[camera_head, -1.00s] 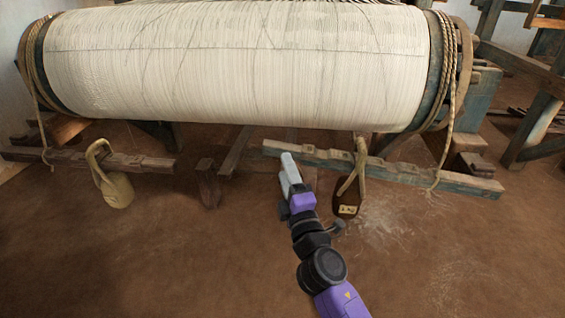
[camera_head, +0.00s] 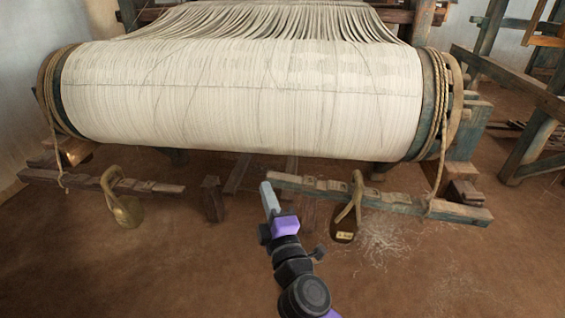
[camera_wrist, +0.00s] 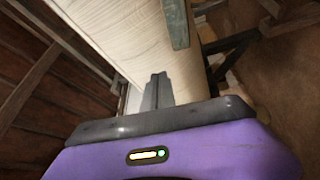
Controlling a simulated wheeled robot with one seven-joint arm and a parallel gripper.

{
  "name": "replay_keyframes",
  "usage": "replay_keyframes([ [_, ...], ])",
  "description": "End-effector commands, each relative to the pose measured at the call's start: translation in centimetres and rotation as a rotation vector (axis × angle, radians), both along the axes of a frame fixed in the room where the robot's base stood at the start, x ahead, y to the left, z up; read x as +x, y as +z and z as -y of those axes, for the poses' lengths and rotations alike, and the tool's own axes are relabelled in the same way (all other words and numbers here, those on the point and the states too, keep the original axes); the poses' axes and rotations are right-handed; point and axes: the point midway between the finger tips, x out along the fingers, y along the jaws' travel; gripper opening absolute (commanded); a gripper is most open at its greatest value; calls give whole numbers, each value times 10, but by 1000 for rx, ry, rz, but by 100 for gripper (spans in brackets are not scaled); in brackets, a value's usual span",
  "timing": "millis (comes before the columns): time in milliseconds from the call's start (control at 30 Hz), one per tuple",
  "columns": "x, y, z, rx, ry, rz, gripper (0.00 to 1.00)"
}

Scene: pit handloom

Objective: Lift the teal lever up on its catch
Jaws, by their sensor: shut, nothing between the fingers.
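The teal lever (camera_head: 400,203) is a long notched bar below the right half of the warp roll, its left end free. A dark weight (camera_head: 344,231) hangs on it by a rope loop. My gripper (camera_head: 267,186) is shut and empty, and its tip overlaps the lever's left end in the head view. In the wrist view the lever's end (camera_wrist: 178,28) comes down from the top, and my shut fingertips (camera_wrist: 157,80) appear just apart from it. Contact is unclear. I cannot pick out the catch.
A second, brown lever (camera_head: 155,187) with a brass-coloured weight (camera_head: 127,211) lies to the left. A short wooden post (camera_head: 212,198) stands between the levers. The large warp roll (camera_head: 240,100) is above.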

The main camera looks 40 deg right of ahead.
Motion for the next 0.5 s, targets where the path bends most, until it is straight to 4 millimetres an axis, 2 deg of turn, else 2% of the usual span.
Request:
replay_keyframes([
  [33, 3, 25, -9, 68, 6, 17, 0],
  [167, 3, 45, -24, 320, -9, 99, 0],
  [333, -6, 55, -34, 672, -69, 265, 0],
  [500, -23, 51, -33, 983, -146, 486, 0],
])
